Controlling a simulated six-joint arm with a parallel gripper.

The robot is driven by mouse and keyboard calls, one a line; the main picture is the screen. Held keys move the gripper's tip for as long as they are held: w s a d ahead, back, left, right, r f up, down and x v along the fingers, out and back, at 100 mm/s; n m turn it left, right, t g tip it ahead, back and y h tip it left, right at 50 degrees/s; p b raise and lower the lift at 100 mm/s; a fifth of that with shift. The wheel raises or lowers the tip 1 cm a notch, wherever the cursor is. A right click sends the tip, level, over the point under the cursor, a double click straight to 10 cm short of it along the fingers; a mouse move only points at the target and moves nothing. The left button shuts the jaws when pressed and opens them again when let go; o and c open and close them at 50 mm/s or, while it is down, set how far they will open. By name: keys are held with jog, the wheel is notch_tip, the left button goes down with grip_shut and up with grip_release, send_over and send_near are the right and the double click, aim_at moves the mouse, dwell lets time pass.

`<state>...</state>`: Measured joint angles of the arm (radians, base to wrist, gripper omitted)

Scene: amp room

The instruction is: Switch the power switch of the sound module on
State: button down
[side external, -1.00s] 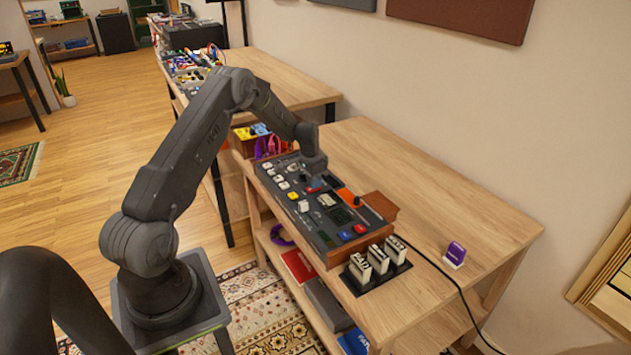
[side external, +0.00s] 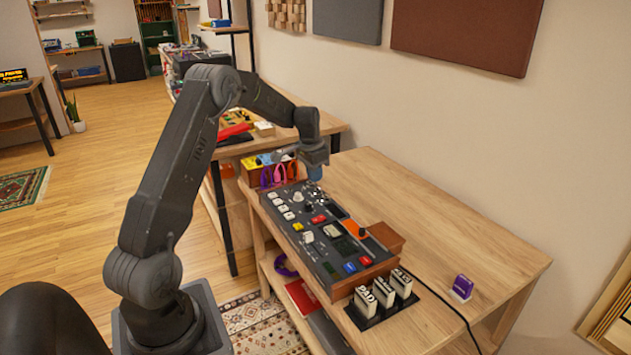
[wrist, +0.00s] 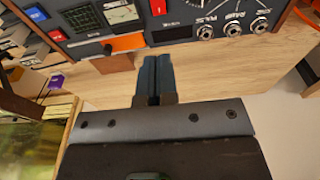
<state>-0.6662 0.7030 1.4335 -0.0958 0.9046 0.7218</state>
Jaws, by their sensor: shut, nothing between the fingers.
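The sound module (side external: 318,262) is a dark panel in a wooden case on the table, with white, red, blue and yellow buttons, knobs and small displays. Its edge with an orange piece, a red button and a row of jack sockets also shows in the wrist view (wrist: 185,36). I cannot tell which control is the power switch. My gripper (side external: 315,174) is above the far end of the module, pointing down. In the wrist view the fingers (wrist: 154,62) are together and empty, with their tips appearing near the module's edge; contact cannot be told.
An orange box with a black knob (side external: 353,229) stands at the module's right side. Cream labelled blocks (side external: 384,289) stand on a black base at its near end. A purple-and-white item (side external: 461,288) and a cable lie near the table's front. The table's right side (side external: 435,225) is clear.

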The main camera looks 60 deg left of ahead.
aim_at(323, 216)
jog(key=shift+w+d+r, duration=0.1)
jog(key=shift+w+r, duration=0.05)
jog(key=shift+w, duration=0.25)
jog(key=f, duration=0.4)
jog(key=w+f, duration=0.1)
jog(key=f, duration=0.8)
jog(key=shift+w+f, duration=0.3)
jog(key=shift+f, duration=0.15)
